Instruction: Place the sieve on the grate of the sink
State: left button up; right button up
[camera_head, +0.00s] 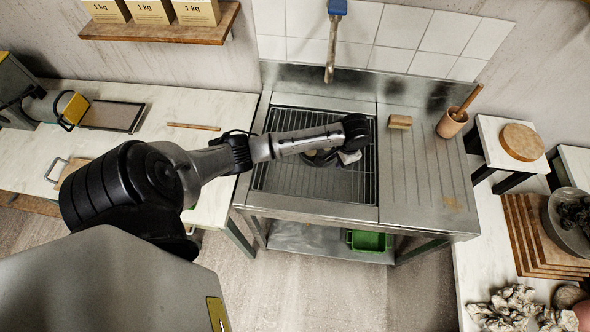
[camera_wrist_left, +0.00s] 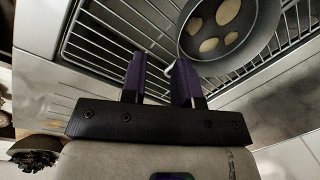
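A round dark dish (camera_wrist_left: 240,50), seemingly the sieve, shows in the left wrist view with several pale ovals inside its rim. It appears to rest on the wire grate (camera_wrist_left: 90,45) of the sink. In the head view the dish (camera_head: 322,158) is mostly hidden under my left wrist, and the grate (camera_head: 285,178) covers the sink basin. My left gripper (camera_head: 350,157) is over the right part of the grate. My right gripper is not in view.
A tap (camera_head: 332,50) hangs over the back of the sink. A brush (camera_head: 400,122) and a clay pot (camera_head: 451,122) with a wooden handle stand on the ribbed drainboard (camera_head: 420,165). A counter (camera_head: 215,110) is left of the sink. The drainboard's front is clear.

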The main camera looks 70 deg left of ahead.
pick_arm(q)
jog(key=shift+m+t+h, duration=0.4)
jog(key=shift+m+t, duration=0.1)
jog(key=shift+m, duration=0.4)
jog(key=s+d+f, duration=0.1)
jog(key=s+d, duration=0.1)
jog(key=d, duration=0.1)
jog(key=s+d+f, duration=0.1)
jog(key=s+d, duration=0.1)
jog(key=d, duration=0.1)
jog(key=s+d+f, duration=0.1)
jog(key=s+d, duration=0.2)
jog(key=shift+d+f, duration=0.1)
jog(key=shift+f, duration=0.3)
jog(key=s+d+r+t, duration=0.1)
jog(key=s+d+r, duration=0.2)
jog(key=s, duration=0.5)
jog(key=s+d+r+t, duration=0.2)
jog(key=s+d, duration=0.4)
jog(key=s, duration=0.3)
jog(key=shift+r+m+h, duration=0.3)
jog(key=shift+r+h, duration=0.1)
jog(key=shift+r, duration=0.35)
